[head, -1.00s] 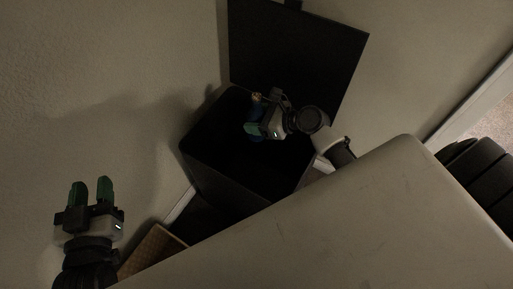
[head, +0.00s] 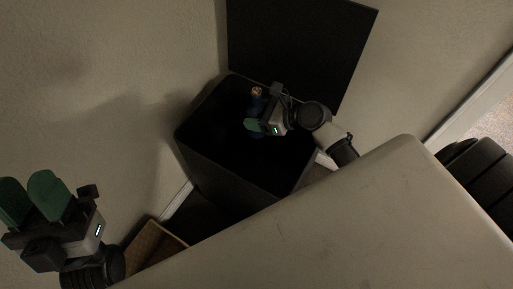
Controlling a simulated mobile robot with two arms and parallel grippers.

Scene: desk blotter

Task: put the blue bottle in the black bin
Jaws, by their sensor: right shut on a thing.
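The black bin (head: 225,170) stands in the corner with its lid (head: 300,45) raised against the wall. My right gripper (head: 256,124) is over the bin's opening, shut on the blue bottle (head: 257,104). The bottle shows only in part, with a tan top; the gripper hides the rest. I cannot tell how far it reaches below the rim. My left gripper (head: 35,197) is at the lower left, away from the bin, with its green fingers apart and nothing between them.
A pale, large surface (head: 330,230) fills the lower right in front of the bin. A brown woven box (head: 155,245) is on the floor at the lower left. Walls close in behind and left of the bin.

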